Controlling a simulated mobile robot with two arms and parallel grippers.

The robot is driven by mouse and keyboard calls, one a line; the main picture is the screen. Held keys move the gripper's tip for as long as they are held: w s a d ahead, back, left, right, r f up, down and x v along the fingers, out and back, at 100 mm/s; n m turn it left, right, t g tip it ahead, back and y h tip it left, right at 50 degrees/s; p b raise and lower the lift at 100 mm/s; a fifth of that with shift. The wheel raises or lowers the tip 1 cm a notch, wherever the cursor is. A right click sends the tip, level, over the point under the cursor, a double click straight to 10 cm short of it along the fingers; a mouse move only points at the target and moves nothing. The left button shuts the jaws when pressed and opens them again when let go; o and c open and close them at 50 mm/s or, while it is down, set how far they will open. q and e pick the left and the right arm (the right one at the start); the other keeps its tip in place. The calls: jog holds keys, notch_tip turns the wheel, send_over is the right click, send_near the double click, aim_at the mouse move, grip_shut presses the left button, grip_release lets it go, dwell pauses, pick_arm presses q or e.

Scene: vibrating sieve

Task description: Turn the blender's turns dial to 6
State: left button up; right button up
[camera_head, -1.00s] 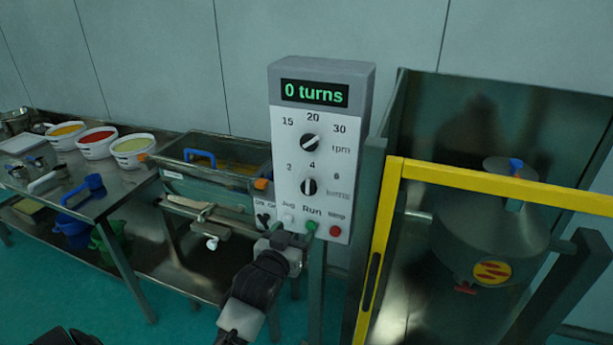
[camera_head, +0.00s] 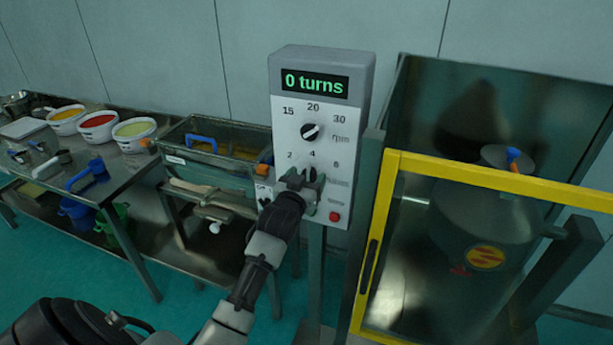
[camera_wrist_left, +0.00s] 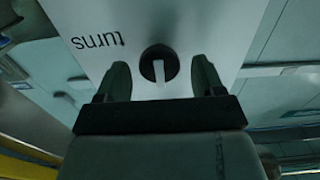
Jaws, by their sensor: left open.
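The turns dial (camera_wrist_left: 159,66) is a round black knob with a white pointer bar on the blender's white control panel (camera_head: 285,141). In the wrist view the pointer runs down the picture, where the word "turns" is upside down. My left gripper (camera_head: 304,177) is open in front of this dial and hides most of it in the head view. In the wrist view its two dark fingers (camera_wrist_left: 161,74) stand either side of the knob, with gaps showing; contact is not visible. The display (camera_head: 315,84) reads "0 turns". My right gripper is not in view.
The rpm dial (camera_head: 310,132) sits above the gripper, and a red button (camera_head: 334,217) is below right. A yellow-framed guard (camera_head: 458,172) encloses the drum at right. A steel table (camera_head: 128,170) with tubs and scoops stands at left.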

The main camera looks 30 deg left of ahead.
pick_arm(q)
jog(key=shift+w, duration=0.1)
jog(key=c, duration=0.9)
jog(key=shift+m, duration=0.3)
jog(key=m+p, duration=0.1)
jog(key=m, duration=0.3)
jog(key=shift+d+m+p, duration=0.15)
jog(key=shift+m+p, duration=0.2)
jog(key=shift+m, duration=2.35)
jog(key=shift+f, duration=0.1)
jog(key=o, duration=0.9)
